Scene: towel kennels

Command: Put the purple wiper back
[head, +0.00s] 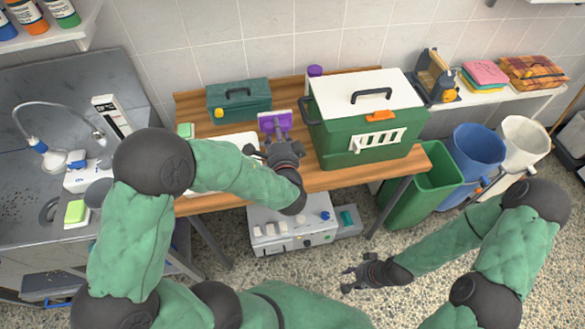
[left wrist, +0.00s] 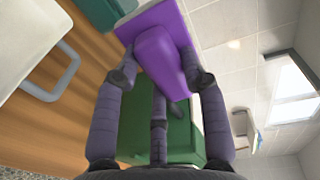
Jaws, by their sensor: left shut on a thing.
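The purple wiper (head: 275,121) is a flat purple head with a block-shaped grip. It is upright above the wooden table, between the small green toolbox and the large green box. My left gripper (head: 272,148) is shut on it. In the left wrist view, the wiper (left wrist: 165,60) sits between my fingers (left wrist: 162,80), which press on both sides of its block. I cannot tell whether its lower edge touches the table. My right gripper (head: 358,277) is empty, low over the pebbled floor, with its fingers apart.
The large green box (head: 338,143) with a white lid stands right of the wiper. The green toolbox (head: 224,108) stands left at the back. A white container (head: 240,140) is partly hidden by my left arm. A purple-capped container (head: 314,71) stands behind. Bins (head: 478,150) stand right; the sink counter is left.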

